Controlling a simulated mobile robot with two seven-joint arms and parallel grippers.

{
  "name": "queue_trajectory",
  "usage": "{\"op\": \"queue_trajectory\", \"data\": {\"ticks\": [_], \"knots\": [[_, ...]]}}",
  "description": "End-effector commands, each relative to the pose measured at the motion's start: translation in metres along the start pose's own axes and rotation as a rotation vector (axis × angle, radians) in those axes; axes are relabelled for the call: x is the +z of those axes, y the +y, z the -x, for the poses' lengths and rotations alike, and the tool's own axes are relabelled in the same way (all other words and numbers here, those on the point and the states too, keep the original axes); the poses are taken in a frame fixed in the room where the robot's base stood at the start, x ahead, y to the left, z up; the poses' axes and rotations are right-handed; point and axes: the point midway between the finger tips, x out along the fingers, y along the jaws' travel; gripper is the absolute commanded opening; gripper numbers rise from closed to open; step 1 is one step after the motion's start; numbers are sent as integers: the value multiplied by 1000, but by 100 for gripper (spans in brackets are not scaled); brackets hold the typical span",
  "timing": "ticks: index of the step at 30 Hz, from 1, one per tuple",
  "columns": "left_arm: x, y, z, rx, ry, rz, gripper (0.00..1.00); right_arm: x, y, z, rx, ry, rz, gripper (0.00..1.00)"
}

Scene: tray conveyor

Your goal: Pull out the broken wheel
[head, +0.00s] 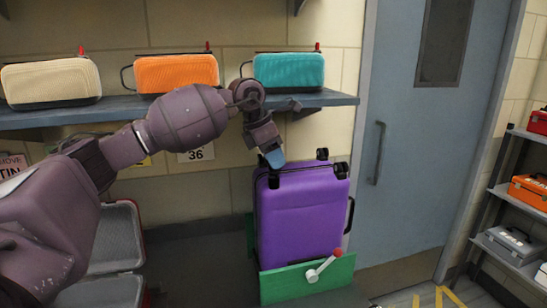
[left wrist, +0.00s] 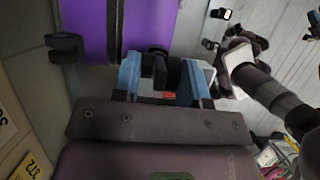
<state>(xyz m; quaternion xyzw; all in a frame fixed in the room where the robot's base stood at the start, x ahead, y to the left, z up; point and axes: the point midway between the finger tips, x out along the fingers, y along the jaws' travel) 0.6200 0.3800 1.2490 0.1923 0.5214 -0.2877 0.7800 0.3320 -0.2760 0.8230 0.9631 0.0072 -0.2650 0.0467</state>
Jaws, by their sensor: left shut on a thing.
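A purple suitcase (head: 303,217) stands upside down in a green stand (head: 307,279), with its black wheels at the top. Wheels show at its far top edge (head: 322,154), its right corner (head: 342,170) and its left corner (head: 273,180). My left gripper (head: 273,159) is at the top left of the suitcase. In the left wrist view its blue fingers (left wrist: 160,78) are shut on a black wheel (left wrist: 172,74) beside the purple suitcase (left wrist: 148,25). Another wheel (left wrist: 65,48) is free at the left. The fingers hide part of the held wheel.
A shelf (head: 120,109) with cream, orange and teal cases runs behind my left arm. A lever with a red knob (head: 337,252) is on the stand's front. An open grey case (head: 117,240) lies at left. A blue door (head: 408,150) and a tool rack (head: 497,205) are at right.

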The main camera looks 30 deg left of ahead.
Motion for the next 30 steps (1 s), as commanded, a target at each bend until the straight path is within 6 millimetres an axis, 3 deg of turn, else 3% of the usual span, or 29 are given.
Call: {"op": "queue_trajectory", "data": {"ticks": [19, 30], "knots": [[6, 0, 15, 0, 0, 0, 16, 4, 2, 10, 4, -23, -3, 43], [10, 0, 24, 0, -1, 0, 16, -8, 2, 9, 2, -9, -1, 43]]}}
